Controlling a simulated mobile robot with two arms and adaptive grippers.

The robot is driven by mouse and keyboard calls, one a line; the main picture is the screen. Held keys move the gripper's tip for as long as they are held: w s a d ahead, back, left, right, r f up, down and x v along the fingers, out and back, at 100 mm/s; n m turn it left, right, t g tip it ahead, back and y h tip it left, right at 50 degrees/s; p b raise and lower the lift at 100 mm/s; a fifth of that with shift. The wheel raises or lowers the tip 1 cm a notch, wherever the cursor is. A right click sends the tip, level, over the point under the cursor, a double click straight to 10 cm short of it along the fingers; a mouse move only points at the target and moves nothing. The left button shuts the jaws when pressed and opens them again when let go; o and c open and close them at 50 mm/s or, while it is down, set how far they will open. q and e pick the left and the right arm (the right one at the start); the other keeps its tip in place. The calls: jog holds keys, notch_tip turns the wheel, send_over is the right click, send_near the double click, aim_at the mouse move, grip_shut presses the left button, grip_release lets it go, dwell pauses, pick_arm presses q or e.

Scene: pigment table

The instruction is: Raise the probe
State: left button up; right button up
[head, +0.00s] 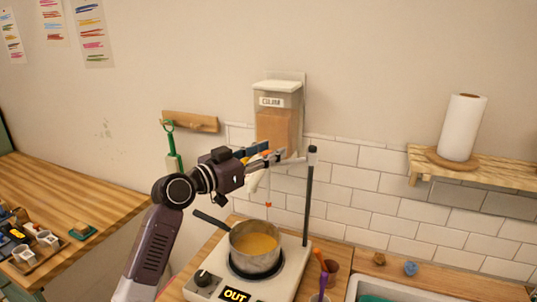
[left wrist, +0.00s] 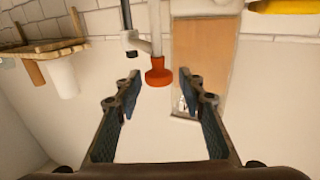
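The probe (head: 268,190) is a thin pale rod with a reddish mark low down, held upright by a pale side arm on a black stand post (head: 309,195). Its lower end appears to be above the pot (head: 252,262) of orange-yellow liquid, though I cannot tell exactly where it ends. In the left wrist view, an orange knob (left wrist: 159,76) caps the rod. My left gripper (head: 268,154) is beside the stand's side arm. In the left wrist view, its fingers (left wrist: 158,80) are open on either side of the knob with gaps. My right gripper is not in view.
The pot stands on a white hot plate (head: 202,283) whose display reads OUT. A lidded container (head: 277,125) hangs on the wall behind my gripper. A paper towel roll (head: 463,128) stands on a wooden shelf at right. A small brown cup (head: 331,267) stands right of the plate.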

pick_arm(q)
jog(key=shift+f, duration=0.2)
jog(key=shift+s+a, duration=0.3)
jog(key=shift+a, duration=0.05)
jog(key=v, duration=1.1)
jog(key=shift+r, duration=0.1)
